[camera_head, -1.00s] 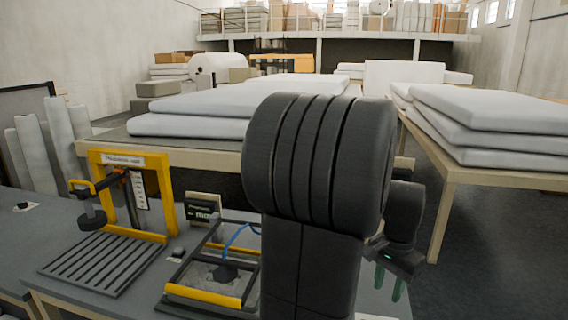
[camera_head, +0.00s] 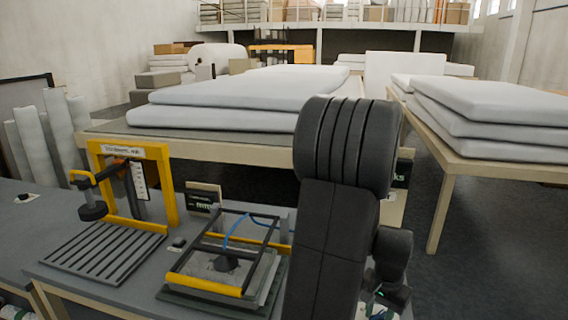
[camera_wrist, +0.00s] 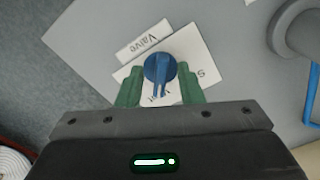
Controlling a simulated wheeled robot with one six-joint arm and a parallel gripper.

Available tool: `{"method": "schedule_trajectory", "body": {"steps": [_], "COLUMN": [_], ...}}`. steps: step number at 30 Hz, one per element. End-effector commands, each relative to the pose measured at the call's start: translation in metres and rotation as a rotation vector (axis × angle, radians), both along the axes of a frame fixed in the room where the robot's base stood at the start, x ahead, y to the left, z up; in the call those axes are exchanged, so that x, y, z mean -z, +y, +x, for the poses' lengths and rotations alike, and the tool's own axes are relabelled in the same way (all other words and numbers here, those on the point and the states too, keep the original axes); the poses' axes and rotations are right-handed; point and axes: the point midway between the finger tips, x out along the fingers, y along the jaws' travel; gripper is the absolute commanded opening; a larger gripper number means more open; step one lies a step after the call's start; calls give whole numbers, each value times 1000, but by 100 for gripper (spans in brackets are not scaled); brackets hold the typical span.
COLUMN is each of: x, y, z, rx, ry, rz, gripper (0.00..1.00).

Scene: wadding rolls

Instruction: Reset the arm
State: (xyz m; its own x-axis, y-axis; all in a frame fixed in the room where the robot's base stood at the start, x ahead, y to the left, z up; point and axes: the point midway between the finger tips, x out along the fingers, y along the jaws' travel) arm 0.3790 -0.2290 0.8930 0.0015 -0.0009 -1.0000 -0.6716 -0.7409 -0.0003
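My arm rises at the right of centre in the head view, with my gripper (camera_head: 381,312) low at the bottom edge, mostly cut off. In the wrist view my gripper (camera_wrist: 158,72) shows two green fingers spread apart. Nothing appears clamped. How far the fingers stand above the knob is hard to tell.
A yellow-framed test stand (camera_head: 171,190) and a black-framed press with a yellow bar (camera_head: 205,285) stand on the grey bench left of my arm. Tables with white wadding slabs (camera_head: 235,92) (camera_head: 490,125) stand behind. A grey round fitting (camera_wrist: 302,30) with a blue hose lies right of the knob.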

Motion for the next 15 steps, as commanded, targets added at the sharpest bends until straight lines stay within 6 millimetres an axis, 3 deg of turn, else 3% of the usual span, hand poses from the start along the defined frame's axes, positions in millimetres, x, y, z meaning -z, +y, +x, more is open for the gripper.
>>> {"method": "schedule_trajectory", "body": {"steps": [15], "x": [0], "y": [-1], "z": [-1], "rx": [-415], "ry": [2], "rz": [1], "gripper": [34]}}
